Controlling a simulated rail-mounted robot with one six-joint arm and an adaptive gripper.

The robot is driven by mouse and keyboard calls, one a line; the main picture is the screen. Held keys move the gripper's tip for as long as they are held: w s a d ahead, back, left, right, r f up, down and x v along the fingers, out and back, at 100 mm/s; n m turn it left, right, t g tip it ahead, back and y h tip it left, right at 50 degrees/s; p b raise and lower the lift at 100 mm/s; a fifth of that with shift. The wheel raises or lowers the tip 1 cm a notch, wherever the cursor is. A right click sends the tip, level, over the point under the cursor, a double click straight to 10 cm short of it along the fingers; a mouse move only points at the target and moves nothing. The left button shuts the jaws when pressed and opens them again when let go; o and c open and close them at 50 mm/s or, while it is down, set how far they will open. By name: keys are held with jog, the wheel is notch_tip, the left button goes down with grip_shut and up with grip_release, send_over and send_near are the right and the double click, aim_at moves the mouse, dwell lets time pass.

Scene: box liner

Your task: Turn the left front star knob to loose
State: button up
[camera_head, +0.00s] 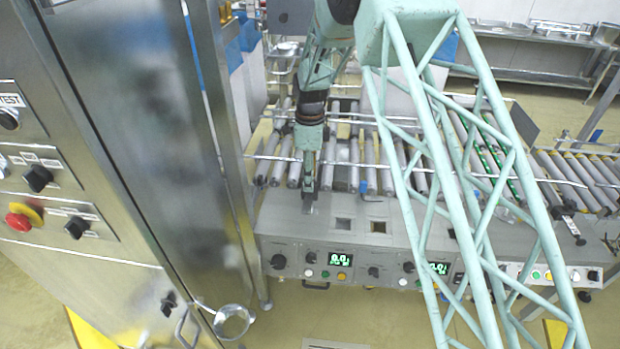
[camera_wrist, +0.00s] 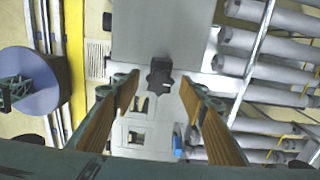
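A dark star knob (camera_wrist: 159,77) shows in the wrist view at the edge of a grey plate. My gripper (camera_wrist: 160,86) is open, with one brown-padded finger on each side of the knob in the picture. Nothing is held, and I cannot tell how far the knob lies beyond the fingertips. In the head view my gripper (camera_head: 309,192) points down at the left part of the conveyor's front edge and hides most of what is under it.
The roller conveyor (camera_head: 343,160) has a front panel (camera_head: 345,238) with dark knobs, buttons and green displays. A tall steel cabinet (camera_head: 150,120) stands close on the left. Rails run along the rollers. In the wrist view, rollers (camera_wrist: 265,70) lie to the right.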

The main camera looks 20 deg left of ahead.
jog(key=shift+c, duration=0.9)
jog(key=c, duration=0.7)
